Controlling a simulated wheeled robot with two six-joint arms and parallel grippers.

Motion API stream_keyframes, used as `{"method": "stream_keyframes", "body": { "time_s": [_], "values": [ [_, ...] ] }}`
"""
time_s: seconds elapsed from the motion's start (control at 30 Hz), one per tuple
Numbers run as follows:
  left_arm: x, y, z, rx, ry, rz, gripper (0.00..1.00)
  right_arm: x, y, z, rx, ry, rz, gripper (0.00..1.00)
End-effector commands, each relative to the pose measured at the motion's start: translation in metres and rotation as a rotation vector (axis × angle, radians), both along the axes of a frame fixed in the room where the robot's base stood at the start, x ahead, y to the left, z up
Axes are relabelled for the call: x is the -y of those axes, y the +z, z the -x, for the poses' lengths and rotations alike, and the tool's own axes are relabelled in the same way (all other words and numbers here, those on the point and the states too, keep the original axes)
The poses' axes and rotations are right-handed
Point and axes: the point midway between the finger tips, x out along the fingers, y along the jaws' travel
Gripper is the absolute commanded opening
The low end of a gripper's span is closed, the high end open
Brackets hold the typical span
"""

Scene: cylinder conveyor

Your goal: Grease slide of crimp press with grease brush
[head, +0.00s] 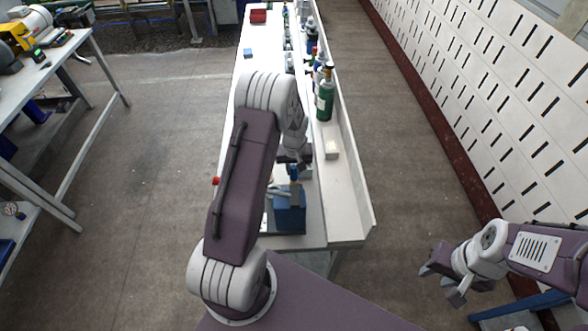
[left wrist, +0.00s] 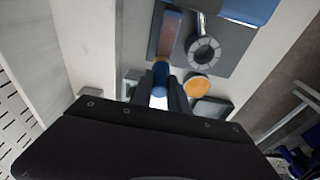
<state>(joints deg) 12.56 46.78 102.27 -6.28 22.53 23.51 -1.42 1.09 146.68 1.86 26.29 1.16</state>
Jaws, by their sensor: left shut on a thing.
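My left gripper (head: 291,160) is over the bench and shut on the grease brush, whose blue handle (left wrist: 160,76) shows between the fingers in the left wrist view. The handle also shows as a small blue end (head: 293,171) in the head view. The blue crimp press (head: 290,219) stands at the near end of the bench. Its blue body (left wrist: 250,9) is at the top of the left wrist view. A grey and brown upright strip (left wrist: 169,36) lies in line with the handle; I cannot tell whether brush and strip touch. My right gripper (head: 444,284) is open and empty, off the bench.
A grey ring-shaped part (left wrist: 203,50) and an orange disc (left wrist: 197,88) lie beside the brush. A small blue block (head: 248,53) and a red bin (head: 258,16) are farther back.

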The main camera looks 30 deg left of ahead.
Motion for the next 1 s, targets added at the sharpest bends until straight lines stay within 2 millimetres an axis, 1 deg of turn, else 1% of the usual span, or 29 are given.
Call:
{"method": "stream_keyframes", "body": {
  "time_s": [0.23, 0.5, 0.8, 1.0],
  "values": [
    [0.008, -0.003, 0.014, -0.009, -0.002, 0.001, 0.0, 0.0, -0.003, 0.0, 0.0, 0.0, 0.0, 0.36],
    [0.011, -0.003, 0.018, -0.01, 0.0, 0.003, 0.0, 0.0, -0.003, 0.0, 0.0, 0.0, 0.0, 0.36],
    [0.019, -0.002, 0.032, -0.012, 0.0, 0.002, 0.0, 0.0, -0.004, 0.0, 0.0, 0.0, 0.0, 0.36],
    [0.019, -0.002, 0.033, -0.008, -0.001, 0.001, 0.0, 0.0, -0.005, 0.0, 0.0, 0.0, 0.0, 0.36]
  ]
}}
